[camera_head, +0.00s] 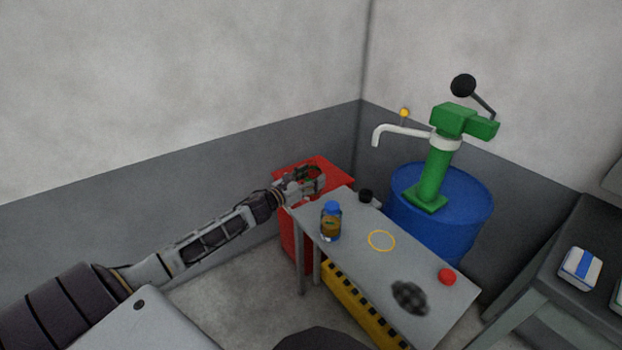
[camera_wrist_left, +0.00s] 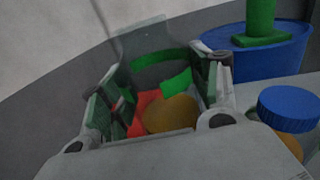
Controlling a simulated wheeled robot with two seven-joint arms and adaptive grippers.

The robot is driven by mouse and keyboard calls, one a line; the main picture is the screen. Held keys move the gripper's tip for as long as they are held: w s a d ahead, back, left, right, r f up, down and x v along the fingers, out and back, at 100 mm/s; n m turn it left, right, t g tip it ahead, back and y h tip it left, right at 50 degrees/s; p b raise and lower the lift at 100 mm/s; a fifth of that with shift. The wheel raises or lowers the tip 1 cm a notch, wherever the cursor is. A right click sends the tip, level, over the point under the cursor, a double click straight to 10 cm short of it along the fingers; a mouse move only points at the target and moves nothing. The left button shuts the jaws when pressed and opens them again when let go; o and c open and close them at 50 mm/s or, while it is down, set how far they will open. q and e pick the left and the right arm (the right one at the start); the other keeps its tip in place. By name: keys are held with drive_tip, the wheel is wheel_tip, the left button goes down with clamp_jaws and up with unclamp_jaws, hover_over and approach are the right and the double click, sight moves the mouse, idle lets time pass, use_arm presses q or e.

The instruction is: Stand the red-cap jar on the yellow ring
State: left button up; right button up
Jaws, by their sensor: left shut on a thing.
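My left gripper (camera_head: 308,183) is at the far left end of the grey table, in front of the red cabinet. Its fingers (camera_wrist_left: 158,100) are shut on a clear glass jar (camera_wrist_left: 148,45) with green bands and brown-orange contents. The jar's lower outline is partly hidden by the fingers, and I cannot tell its cap from the red behind it. The yellow ring (camera_head: 381,241) lies flat and empty in the middle of the table, to the right of the gripper. My right gripper is not in view.
A blue-cap jar (camera_head: 330,222) stands left of the ring; its cap shows in the wrist view (camera_wrist_left: 289,108). A black-capped item (camera_head: 366,196) is behind. A red round item (camera_head: 447,276) and dark patch (camera_head: 410,297) are right. A blue drum (camera_head: 455,215) with green pump stands behind the table.

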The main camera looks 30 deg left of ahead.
use_arm(q)
drive_tip(key=shift+d, duration=0.1)
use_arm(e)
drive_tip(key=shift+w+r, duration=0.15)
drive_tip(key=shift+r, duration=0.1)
use_arm(q)
drive_tip(key=shift+r, duration=0.1)
